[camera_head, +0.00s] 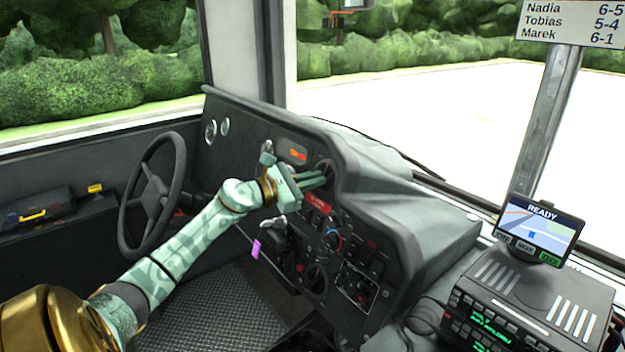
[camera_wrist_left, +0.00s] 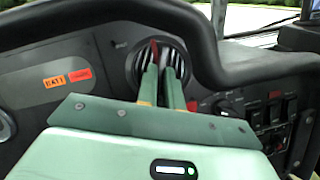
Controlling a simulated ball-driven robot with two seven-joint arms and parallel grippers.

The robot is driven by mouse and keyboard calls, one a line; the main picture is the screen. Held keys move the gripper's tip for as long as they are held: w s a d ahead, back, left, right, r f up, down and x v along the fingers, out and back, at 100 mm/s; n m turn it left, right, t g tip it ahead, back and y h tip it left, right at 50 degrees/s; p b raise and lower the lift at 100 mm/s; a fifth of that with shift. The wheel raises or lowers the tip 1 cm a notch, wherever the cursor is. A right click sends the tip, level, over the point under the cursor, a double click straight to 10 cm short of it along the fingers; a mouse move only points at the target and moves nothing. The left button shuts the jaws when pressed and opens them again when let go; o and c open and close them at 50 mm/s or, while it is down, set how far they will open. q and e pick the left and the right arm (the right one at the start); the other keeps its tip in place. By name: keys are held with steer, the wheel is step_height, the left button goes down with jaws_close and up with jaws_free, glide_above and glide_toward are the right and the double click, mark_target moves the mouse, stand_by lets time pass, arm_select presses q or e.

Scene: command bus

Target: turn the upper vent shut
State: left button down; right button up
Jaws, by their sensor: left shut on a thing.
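The upper vent (camera_head: 326,165) is a round dark vent on the dashboard panel, partly hidden behind my left gripper (camera_head: 322,179).
A lower round vent (camera_head: 316,278) sits farther down the panel among knobs and switches. The steering wheel (camera_head: 153,195) is left of my arm. A dashboard hood (camera_wrist_left: 180,22) overhangs the upper vent. A radio unit with a screen (camera_head: 540,230) stands at the right.

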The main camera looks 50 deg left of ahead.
arm_select(q)
steer(key=n+y+p, duration=0.1)
steer(key=n+p, duration=0.2)
steer(key=n, duration=0.1)
steer(key=n+y+p, duration=0.2)
steer(key=n+p, duration=0.1)
steer(key=p, duration=0.1)
steer(key=n+y+p, duration=0.2)
steer(key=n+p, duration=0.2)
steer(key=shift+d+r+n+t, duration=0.3)
steer(key=shift+d+t, duration=0.1)
steer(key=n+p, duration=0.1)
steer(key=n+y+p, duration=0.1)
steer(key=n+p, duration=0.1)
steer(key=shift+d+f+n+g+y, duration=0.1)
steer(key=shift+f+n+g+y, duration=0.15)
steer(key=shift+n+g+y, duration=0.15)
arm_select(e)
steer(key=w+r, duration=0.2)
steer(key=r, duration=0.4)
steer(key=w+r+t, duration=0.1)
steer(key=w+r, duration=0.2)
steer(key=r, duration=0.4)
steer(key=shift+w+a, duration=0.15)
steer(key=shift+w, duration=0.2)
arm_select(q)
steer(key=c, duration=1.5)
jaws_free()
steer(key=shift+c, duration=0.2)
